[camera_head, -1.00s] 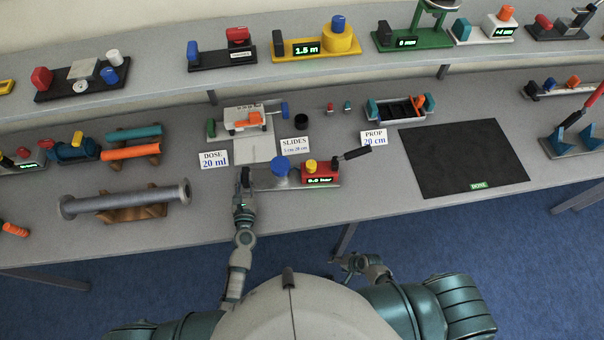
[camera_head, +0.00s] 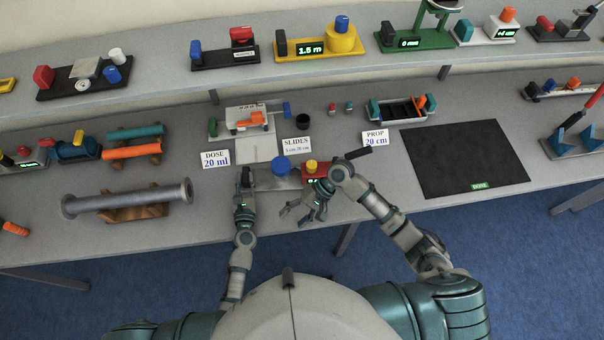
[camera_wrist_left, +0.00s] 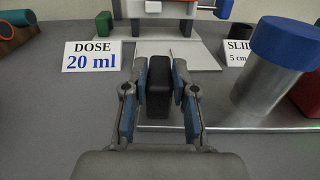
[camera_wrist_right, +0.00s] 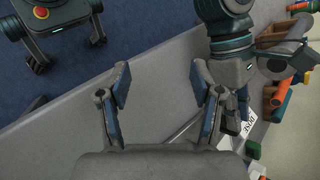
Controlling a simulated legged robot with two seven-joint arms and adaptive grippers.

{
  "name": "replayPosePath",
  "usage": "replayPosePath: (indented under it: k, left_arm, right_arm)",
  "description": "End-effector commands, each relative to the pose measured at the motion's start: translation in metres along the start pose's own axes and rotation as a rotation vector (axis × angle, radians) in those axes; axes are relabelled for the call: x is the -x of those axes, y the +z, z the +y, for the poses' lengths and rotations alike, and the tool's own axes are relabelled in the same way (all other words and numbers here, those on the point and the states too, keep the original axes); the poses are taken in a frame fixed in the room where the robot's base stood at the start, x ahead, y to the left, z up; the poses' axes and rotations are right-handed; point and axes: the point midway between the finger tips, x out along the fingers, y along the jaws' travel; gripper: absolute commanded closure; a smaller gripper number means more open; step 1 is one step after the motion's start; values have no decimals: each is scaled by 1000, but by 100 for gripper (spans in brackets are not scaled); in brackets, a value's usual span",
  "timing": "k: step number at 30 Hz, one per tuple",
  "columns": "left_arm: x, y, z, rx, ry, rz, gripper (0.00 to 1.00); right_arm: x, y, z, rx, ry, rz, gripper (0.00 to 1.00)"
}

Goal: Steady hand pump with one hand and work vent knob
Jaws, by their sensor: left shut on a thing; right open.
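The hand pump stands near the table's front edge, with a metal base plate, a blue-topped cylinder (camera_head: 281,165), a red block (camera_head: 315,169) with a yellow knob (camera_head: 311,164) on top, and a black lever grip (camera_head: 358,153) at its right. My left gripper (camera_head: 245,182) is shut on a black upright grip (camera_wrist_left: 158,86) at the base's left end. In the left wrist view the blue-topped cylinder (camera_wrist_left: 286,62) rises to the right of it. My right gripper (camera_head: 300,212) is open and empty, in front of the pump, and its arm hides part of the red block and display.
Behind the pump stand a DOSE card (camera_head: 215,160), a SLIDES card (camera_head: 297,148) and a slide device (camera_head: 250,122). A PROP card (camera_head: 375,138) and a black mat (camera_head: 464,157) lie to the right. A grey pipe (camera_head: 127,198) on a wooden cradle is at the left.

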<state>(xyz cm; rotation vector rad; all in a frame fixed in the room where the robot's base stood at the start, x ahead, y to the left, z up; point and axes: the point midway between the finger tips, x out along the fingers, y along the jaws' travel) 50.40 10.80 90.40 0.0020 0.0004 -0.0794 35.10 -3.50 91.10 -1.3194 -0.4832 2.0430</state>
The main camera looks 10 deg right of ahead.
Motion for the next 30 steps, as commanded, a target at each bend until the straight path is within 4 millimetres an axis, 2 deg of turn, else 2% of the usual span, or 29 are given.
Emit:
replayPosePath:
  k: [1,7,12,15,18,21,25,30]
  left_arm:
    - [1,-3,1,0,1,6,100]
    - [2,-3,2,-1,3,6,100]
    - [2,-3,2,-2,4,6,100]
    - [2,-3,2,-2,4,5,100]
    - [2,-3,2,-3,4,5,100]
    - [2,-3,2,-3,4,5,100]
    - [3,-3,2,-3,4,5,100]
    - [3,-3,2,-3,4,5,100]
  right_arm:
    - [16,-13,-12,68,74,32,35]
    - [86,-52,-45,261,397,159,35]
    - [149,-70,-71,340,625,263,35]
    - [174,-74,-81,357,708,305,35]
    - [190,-76,-87,363,756,330,35]
    - [194,-77,-88,365,776,339,35]
    - [188,-82,-81,365,781,339,35]
    - [170,-92,-66,364,779,337,35]
